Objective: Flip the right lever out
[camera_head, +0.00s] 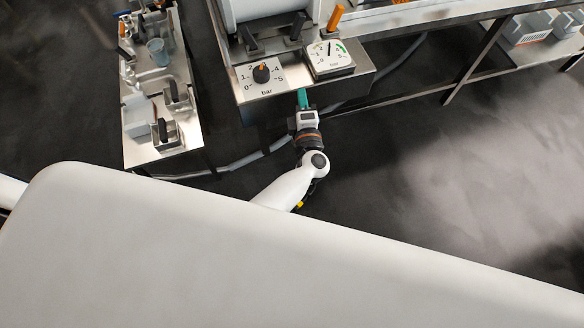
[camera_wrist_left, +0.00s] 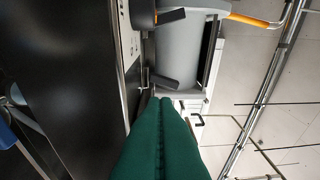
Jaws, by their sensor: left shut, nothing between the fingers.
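The press has two black levers on its front: a left lever (camera_head: 250,41) and a right lever (camera_head: 297,28). In the left wrist view, which is turned sideways, one black lever (camera_wrist_left: 171,16) is at the top and another (camera_wrist_left: 161,80) is nearer the fingers. My left gripper (camera_head: 303,93) is in front of the press's front edge, below the gauge and apart from both levers. Its green fingers (camera_wrist_left: 158,102) are shut together with nothing between them. My right gripper is in neither view.
An orange handle (camera_head: 335,18) stands right of the levers. A pressure dial with knob (camera_head: 262,73) and a gauge (camera_head: 330,57) sit on the front panel. A steel side table (camera_head: 150,151) with containers stands at the left. Open dark floor lies at the right.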

